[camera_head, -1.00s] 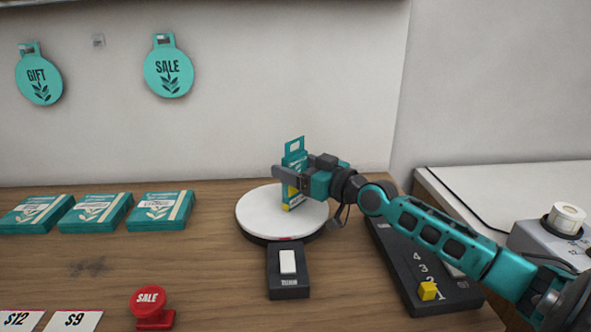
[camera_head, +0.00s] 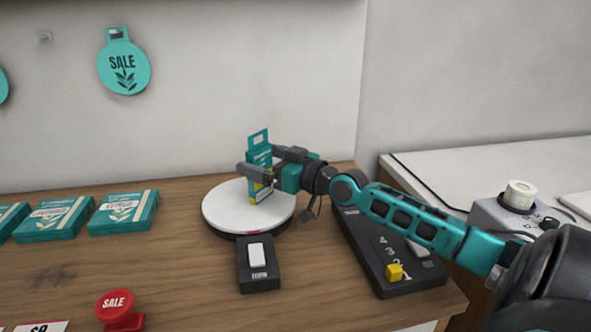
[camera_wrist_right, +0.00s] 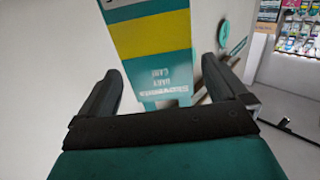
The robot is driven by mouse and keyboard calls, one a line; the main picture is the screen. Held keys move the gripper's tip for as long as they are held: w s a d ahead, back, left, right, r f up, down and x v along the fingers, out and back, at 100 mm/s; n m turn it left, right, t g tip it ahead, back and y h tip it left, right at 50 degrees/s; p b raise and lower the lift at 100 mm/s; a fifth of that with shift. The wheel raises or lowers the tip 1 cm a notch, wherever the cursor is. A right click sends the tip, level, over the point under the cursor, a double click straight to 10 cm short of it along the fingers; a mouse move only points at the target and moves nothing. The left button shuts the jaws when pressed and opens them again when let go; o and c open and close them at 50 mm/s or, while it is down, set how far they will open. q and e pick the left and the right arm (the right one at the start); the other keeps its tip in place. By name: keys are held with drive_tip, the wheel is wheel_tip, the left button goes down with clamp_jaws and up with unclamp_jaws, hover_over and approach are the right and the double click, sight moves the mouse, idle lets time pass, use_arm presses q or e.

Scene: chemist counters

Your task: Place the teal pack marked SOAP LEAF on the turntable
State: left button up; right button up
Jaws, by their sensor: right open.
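A teal pack (camera_head: 260,180) with a yellow band and a hang tab stands upright on the white turntable (camera_head: 226,217). In the right wrist view the pack (camera_wrist_right: 158,60) shows "DAILY CARE" upside down; I cannot read SOAP LEAF on it. My right gripper (camera_head: 259,160) is open around the pack, one finger on either side. In the right wrist view gaps show between the pack and both fingers (camera_wrist_right: 160,88). The pack's lower part is partly hidden by the near finger in the head view. My left gripper is not in view.
A switch box (camera_head: 259,274) stands in front of the turntable. A black numbered panel with a yellow slider knob (camera_head: 394,272) lies right of it, under my right arm. Several flat teal packs (camera_head: 124,212) lie at left, behind a red SALE button (camera_head: 116,304). Bare wood separates them.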

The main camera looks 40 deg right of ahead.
drive_tip(key=v, duration=1)
drive_tip(key=shift+s, duration=0.3)
drive_tip(key=shift+d, duration=0.1)
idle(0.5)
drive_tip(key=shift+s, duration=0.1)
